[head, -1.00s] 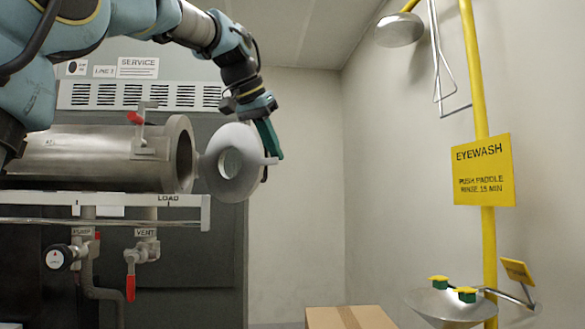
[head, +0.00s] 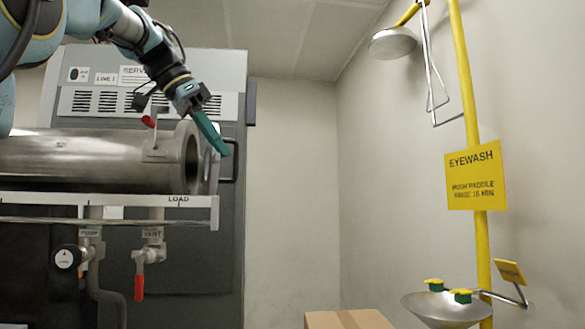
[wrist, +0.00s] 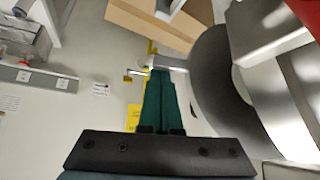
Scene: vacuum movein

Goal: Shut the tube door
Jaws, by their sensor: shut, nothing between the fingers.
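The metal tube (head: 80,155) lies level at the left in the head view, and its round flanged mouth (head: 190,160) faces right with its opening visible. The tube door (head: 211,174) is a thin grey strip just right of the mouth, seen nearly edge-on and partly hidden. In the wrist view the door (wrist: 222,75) is a large dark disc right of the fingers, apart from the tube's metal body. My gripper (head: 222,148) is shut and empty, its green fingers slanting down by the door. In the wrist view my gripper (wrist: 158,75) is beside the disc; contact is unclear.
A red-handled clamp (head: 152,130) stands on the tube. A load rail (head: 110,205) runs below it, with a red vent valve (head: 140,275) underneath. A cardboard box (head: 348,319) and a yellow eyewash post (head: 470,90) are at the right. The space between is open.

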